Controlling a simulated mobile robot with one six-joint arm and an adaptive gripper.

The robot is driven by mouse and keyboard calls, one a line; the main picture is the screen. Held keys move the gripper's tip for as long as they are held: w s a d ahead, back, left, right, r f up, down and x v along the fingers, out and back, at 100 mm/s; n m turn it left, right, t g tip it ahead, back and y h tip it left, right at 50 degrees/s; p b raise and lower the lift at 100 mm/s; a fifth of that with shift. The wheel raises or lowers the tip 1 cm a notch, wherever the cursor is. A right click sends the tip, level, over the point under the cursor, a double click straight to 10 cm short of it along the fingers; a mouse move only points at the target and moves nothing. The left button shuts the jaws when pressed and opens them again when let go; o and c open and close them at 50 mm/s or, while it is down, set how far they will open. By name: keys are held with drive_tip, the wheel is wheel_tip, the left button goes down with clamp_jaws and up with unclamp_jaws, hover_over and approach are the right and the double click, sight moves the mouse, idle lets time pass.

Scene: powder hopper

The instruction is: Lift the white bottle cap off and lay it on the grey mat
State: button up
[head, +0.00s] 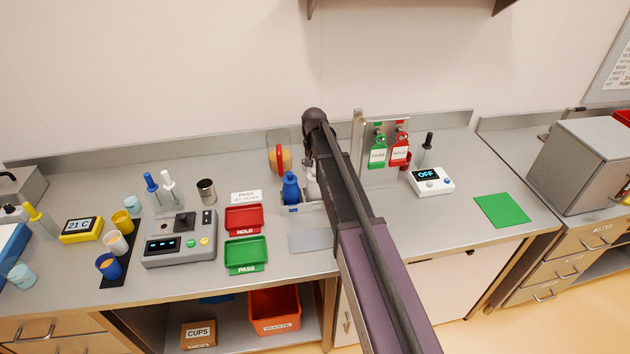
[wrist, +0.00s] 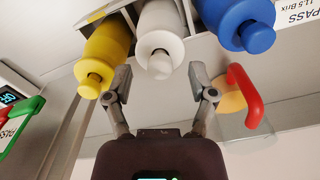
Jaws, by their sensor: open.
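The white bottle (wrist: 162,30) stands between a yellow bottle (wrist: 102,48) and a blue bottle (wrist: 236,18) in the wrist view. Its round white cap (wrist: 160,65) is on its end. My gripper (wrist: 160,82) is open and empty, with one finger on each side of the cap and visible gaps between. In the head view my arm hides the gripper, the yellow bottle and most of the white bottle (head: 312,187); the blue bottle shows (head: 291,189). The grey mat (head: 308,241) lies bare on the bench in front of the bottles, its right end near my arm.
A red-handled vessel (wrist: 246,95) is close to my right finger in the wrist view. A red tray (head: 244,219) and a green tray (head: 246,254) lie left of the mat. Hanging green and red tags (head: 388,151) and a white meter (head: 431,181) are to the right.

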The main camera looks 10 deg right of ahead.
drive_tip(key=shift+f+b, duration=0.6)
drive_tip(key=shift+f, duration=0.3)
clamp_jaws()
